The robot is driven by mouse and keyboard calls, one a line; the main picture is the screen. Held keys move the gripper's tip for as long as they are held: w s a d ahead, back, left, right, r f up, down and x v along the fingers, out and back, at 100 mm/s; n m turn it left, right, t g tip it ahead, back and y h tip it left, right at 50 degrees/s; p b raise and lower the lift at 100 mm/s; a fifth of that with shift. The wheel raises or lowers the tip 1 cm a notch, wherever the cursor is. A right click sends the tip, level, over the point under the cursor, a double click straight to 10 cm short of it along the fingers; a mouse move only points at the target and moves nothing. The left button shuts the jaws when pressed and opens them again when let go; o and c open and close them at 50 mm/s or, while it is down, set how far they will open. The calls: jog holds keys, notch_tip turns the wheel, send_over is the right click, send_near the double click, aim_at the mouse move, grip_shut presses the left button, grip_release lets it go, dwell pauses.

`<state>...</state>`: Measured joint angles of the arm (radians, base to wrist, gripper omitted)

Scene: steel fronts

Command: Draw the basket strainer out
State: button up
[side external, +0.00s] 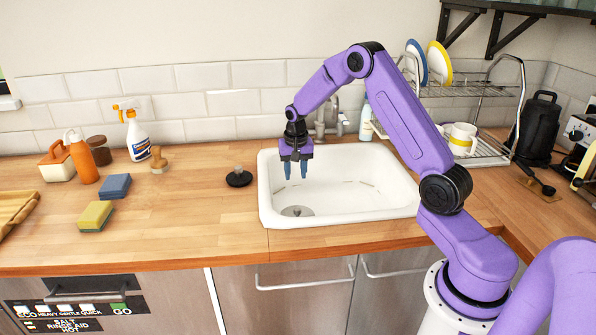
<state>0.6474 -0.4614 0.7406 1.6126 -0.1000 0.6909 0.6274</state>
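The basket strainer (297,211) appears as a round grey metal piece seated in the drain at the front left of the white sink (268,209). A small upright part shows at its middle. My gripper (295,172) points straight down over the left part of the sink, above the strainer and apart from it. Its two blue fingers are spread with a gap between them, and nothing shows in the gap.
A black disc with a knob (238,178) lies on the wooden counter (190,222) left of the sink. The faucet (320,124) stands behind the basin. Sponges and bottles stand farther left; a dish rack (490,151) is at right.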

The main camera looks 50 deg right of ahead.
aim_at(297, 209)
jog(key=shift+m, duration=0.3)
jog(key=d+f, duration=0.1)
jog(key=f, duration=0.5)
jog(key=w+d+f, duration=0.1)
jog(key=f, duration=0.5)
jog(key=d+f, duration=0.1)
jog(key=f, duration=0.5)
jog(key=shift+w, duration=0.35)
grip_shut()
jog(key=c, duration=0.6)
grip_release()
grip_shut()
jog(key=shift+r, duration=0.1)
jog(key=shift+r, duration=0.6)
jog(key=shift+r, duration=2.45)
